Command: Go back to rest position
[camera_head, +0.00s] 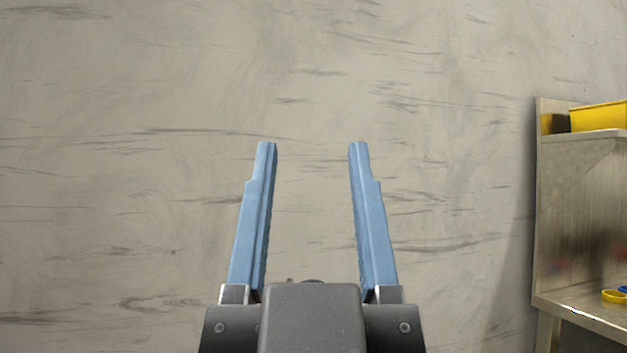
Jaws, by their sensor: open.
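My gripper (312,150) is in the lower middle of the head view. Its two long blue fingers point up and away, wide apart, with nothing between them. The dark grey gripper body is at the bottom edge. The fingers touch nothing in view. Behind them is only a grey, streaked surface that looks like a wall. The rest of my arm is out of view.
A metal shelf unit (583,220) stands at the right edge, apart from my gripper. A yellow bin (599,117) sits on its upper shelf. A yellow ring-like item (614,296) and a blue item (624,290) lie on the lower shelf. The left and middle are clear.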

